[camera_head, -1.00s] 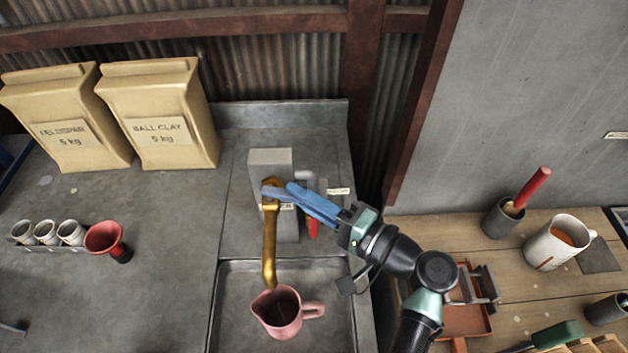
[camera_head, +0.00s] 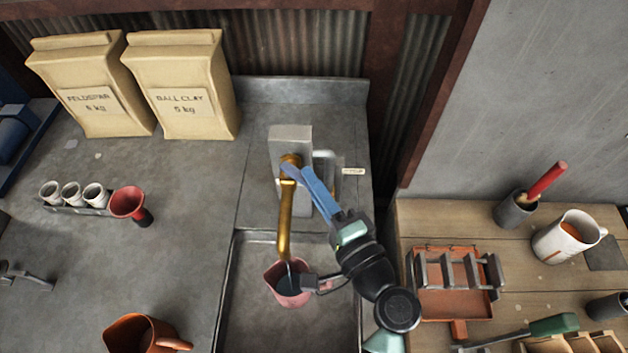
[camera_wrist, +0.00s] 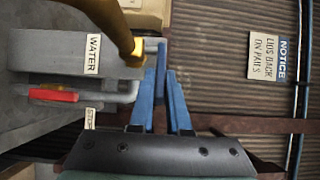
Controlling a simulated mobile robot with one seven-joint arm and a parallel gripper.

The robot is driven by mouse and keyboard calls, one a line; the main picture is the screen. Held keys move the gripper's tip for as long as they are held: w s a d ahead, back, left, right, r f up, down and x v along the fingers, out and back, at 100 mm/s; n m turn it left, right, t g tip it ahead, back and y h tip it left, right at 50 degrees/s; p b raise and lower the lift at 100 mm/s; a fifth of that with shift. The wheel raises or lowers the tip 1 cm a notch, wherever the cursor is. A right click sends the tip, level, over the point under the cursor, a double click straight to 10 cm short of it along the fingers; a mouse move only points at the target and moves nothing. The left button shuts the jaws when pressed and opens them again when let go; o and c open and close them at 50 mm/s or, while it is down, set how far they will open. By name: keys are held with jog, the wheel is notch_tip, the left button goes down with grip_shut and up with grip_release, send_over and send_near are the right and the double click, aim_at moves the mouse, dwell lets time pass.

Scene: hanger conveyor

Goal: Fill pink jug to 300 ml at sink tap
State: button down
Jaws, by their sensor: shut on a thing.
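The pink jug (camera_head: 288,296) stands upright in the sink (camera_head: 256,316), under the end of the brass tap spout (camera_head: 285,220). A thin pale streak runs from the spout into the jug, and the inside looks dark blue-grey, like water. Any level marks are too small to read. My gripper (camera_head: 293,173) has its blue fingers at the top of the tap, shut on the tap's handle. The wrist view shows the fingers (camera_wrist: 163,80) beside the brass spout; the handle is mostly hidden between them.
A red lever (camera_wrist: 52,95) sits by the WATER label (camera_wrist: 93,54). An orange jug (camera_head: 140,335) and a red funnel (camera_head: 128,202) stand on the left counter. Clay bags (camera_head: 180,90) stand behind. A wooden bench (camera_head: 430,220) with tools is at right.

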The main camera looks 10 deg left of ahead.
jog(key=c, duration=0.9)
grip_release()
jog(key=b+v, duration=0.4)
jog(key=v, duration=0.9)
